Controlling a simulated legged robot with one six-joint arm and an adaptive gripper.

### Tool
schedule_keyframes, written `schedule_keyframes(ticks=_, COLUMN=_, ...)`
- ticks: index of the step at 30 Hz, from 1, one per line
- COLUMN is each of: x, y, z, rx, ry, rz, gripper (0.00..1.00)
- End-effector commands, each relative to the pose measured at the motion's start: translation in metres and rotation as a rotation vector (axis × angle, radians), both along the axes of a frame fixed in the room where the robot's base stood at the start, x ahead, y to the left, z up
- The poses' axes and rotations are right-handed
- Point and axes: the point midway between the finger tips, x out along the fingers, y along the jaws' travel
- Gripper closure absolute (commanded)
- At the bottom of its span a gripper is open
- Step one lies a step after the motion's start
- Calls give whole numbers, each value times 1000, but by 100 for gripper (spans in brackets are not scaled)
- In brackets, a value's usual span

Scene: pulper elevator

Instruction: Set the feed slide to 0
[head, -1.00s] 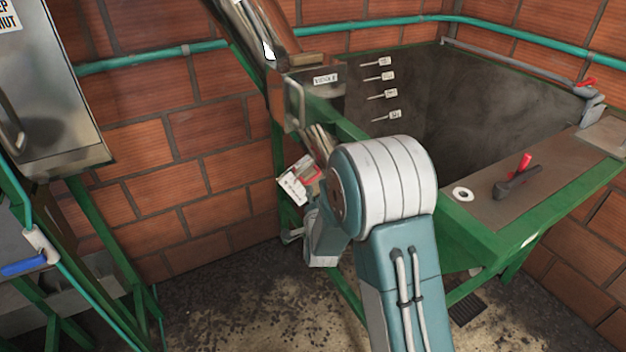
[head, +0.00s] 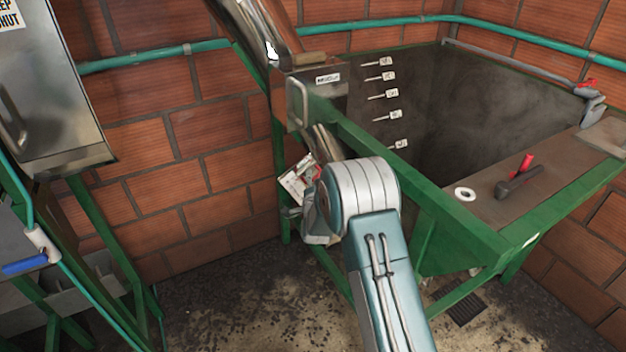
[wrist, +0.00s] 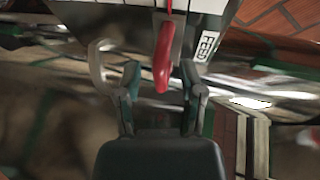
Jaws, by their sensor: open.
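In the wrist view a red handle (wrist: 163,58) hangs from a grey plate with a slot (wrist: 178,38). A white label reading FEED (wrist: 209,46) is on the pale panel just right of it. My gripper (wrist: 161,82) is open, with one finger on each side of the red handle's lower end. I cannot tell if either finger touches it. In the head view my arm's large joint hides most of the gripper. A white plate with red on it (head: 296,182) shows just left of that joint. I cannot read the slide's scale.
A green-framed hopper (head: 455,225) stands right of my arm, with several white tags on its inner wall. A red-handled tool (head: 518,177) and a white ring (head: 465,194) lie on its ledge. A metal chute (head: 262,30) comes down above. A steel cabinet (head: 45,90) is at left.

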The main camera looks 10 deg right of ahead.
Motion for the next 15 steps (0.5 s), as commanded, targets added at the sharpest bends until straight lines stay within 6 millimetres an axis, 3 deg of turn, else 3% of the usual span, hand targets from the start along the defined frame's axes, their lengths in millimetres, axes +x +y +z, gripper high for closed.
schedule_keyframes(ticks=10, x=6, y=-1, z=0, rx=0, ry=1, rz=0, gripper=49)
schedule_keyframes(ticks=11, x=6, y=-1, z=0, rx=0, ry=1, rz=0, gripper=53)
schedule_keyframes(ticks=14, x=6, y=-1, z=0, rx=0, ry=1, rz=0, gripper=98)
schedule_keyframes(ticks=15, x=6, y=-1, z=0, rx=0, ry=1, rz=0, gripper=100)
